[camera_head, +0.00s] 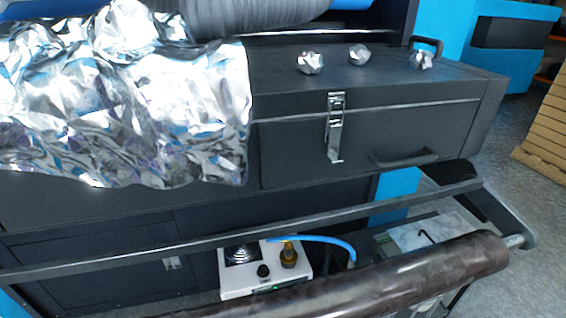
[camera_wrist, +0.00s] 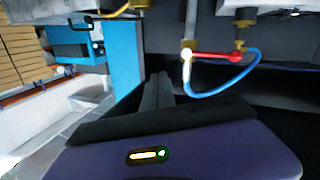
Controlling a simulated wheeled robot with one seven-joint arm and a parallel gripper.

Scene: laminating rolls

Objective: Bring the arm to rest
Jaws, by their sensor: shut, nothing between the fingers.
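My gripper (camera_wrist: 158,92) shows in the wrist view as two dark fingers side by side, pressed together with nothing between them. My purple hand with a small lit indicator fills the lower part of that view. The fingertips point away from the camera and appear clear of contact. My gripper does not show in the head view.
A white burner unit (camera_head: 262,285) stands below. The wrist view shows a blue hose (camera_wrist: 222,88) and red valve handle (camera_wrist: 215,55).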

